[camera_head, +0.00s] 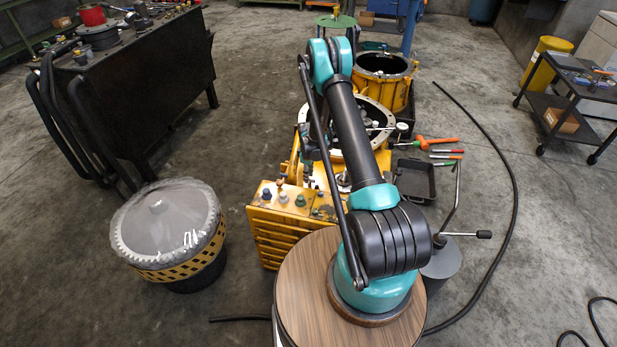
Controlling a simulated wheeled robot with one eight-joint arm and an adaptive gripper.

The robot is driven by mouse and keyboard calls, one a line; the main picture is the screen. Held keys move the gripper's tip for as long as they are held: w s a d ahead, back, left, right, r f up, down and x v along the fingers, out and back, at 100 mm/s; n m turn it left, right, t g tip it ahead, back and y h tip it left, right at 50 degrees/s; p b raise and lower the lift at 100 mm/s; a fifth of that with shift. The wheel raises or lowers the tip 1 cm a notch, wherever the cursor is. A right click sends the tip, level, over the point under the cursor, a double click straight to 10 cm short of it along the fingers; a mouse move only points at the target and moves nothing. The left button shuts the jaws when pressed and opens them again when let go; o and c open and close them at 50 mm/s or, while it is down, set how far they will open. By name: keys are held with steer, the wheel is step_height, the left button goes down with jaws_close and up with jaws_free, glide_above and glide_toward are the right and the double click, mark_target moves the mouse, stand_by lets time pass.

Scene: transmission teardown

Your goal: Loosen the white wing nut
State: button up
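A yellow transmission housing (303,165) stands on the floor beyond my base, with a pale metal ring flange (378,108) on top. A small white piece (374,125) shows at the flange, just right of my arm. It may be the white wing nut, but it is too small to tell. My arm rises from the round wooden base top and bends over at a teal elbow above the housing. The end of my arm is mostly hidden behind my own links. Dark parts beside the housing may belong to my gripper, but its fingers cannot be made out.
A yellow drum-shaped casing (383,80) stands behind the housing. A black tray (415,180) and orange-handled tools (436,142) lie to the right. A plastic-wrapped gear drum (168,228) stands at left, near a black workbench (140,75). A black hose (515,190) curves across open floor.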

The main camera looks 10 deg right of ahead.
steer(key=shift+f, duration=0.45)
jaws_close()
steer(key=shift+n, duration=0.6)
jaws_free()
